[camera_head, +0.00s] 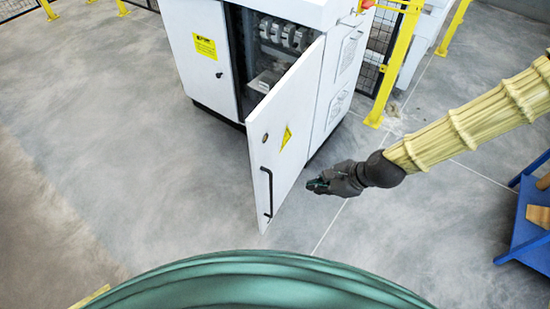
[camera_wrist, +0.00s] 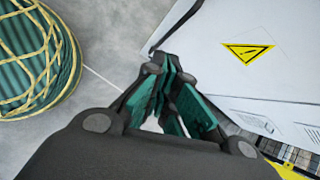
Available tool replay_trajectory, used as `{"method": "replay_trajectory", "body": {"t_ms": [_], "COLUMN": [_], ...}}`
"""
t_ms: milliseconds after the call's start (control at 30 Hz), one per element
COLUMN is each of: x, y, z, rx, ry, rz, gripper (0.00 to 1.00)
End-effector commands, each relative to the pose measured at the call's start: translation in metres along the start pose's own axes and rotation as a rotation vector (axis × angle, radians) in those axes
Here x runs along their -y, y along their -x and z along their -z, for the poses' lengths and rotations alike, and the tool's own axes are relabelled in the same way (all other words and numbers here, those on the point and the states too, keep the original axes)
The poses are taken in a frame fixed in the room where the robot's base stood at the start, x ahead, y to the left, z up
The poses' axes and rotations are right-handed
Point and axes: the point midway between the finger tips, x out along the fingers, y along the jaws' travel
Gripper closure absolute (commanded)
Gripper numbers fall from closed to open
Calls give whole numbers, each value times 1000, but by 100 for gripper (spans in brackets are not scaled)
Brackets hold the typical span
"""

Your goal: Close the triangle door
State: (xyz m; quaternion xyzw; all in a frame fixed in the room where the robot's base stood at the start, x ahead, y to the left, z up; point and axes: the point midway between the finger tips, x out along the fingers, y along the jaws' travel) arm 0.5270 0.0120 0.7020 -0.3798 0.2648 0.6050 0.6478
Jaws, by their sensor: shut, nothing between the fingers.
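The triangle door (camera_head: 283,138) is a white cabinet door with a yellow warning triangle and a black handle. In the head view it stands wide open, swung out toward me from the white cabinet (camera_head: 205,55). Shelves and grey parts show inside the cabinet. The door's triangle side also shows in the wrist view (camera_wrist: 215,50), at the upper right. My gripper (camera_head: 318,185) is shut and empty, just right of the door's outer part. It also shows in the wrist view (camera_wrist: 168,68), with its tips close to the door's edge. I cannot tell whether they touch.
A yellow post (camera_head: 400,65) and fence stand right of the cabinet. A blue stand (camera_head: 530,220) is at the far right. Grey floor left of the door is clear.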

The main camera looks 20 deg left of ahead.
Motion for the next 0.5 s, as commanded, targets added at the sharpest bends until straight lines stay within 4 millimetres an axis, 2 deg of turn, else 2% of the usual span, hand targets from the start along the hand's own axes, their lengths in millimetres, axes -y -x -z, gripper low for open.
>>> {"method": "replay_trajectory", "body": {"t_ms": [33,200,367,500], "x": [15,44,56,58], "y": [4,25,36,31], "z": [-13,-53,-71,-74], "rx": [31,109,141,145], "ry": [-55,-217,-285,-298], "rz": [15,27,27,24], "gripper": [100,100,100,100]}}
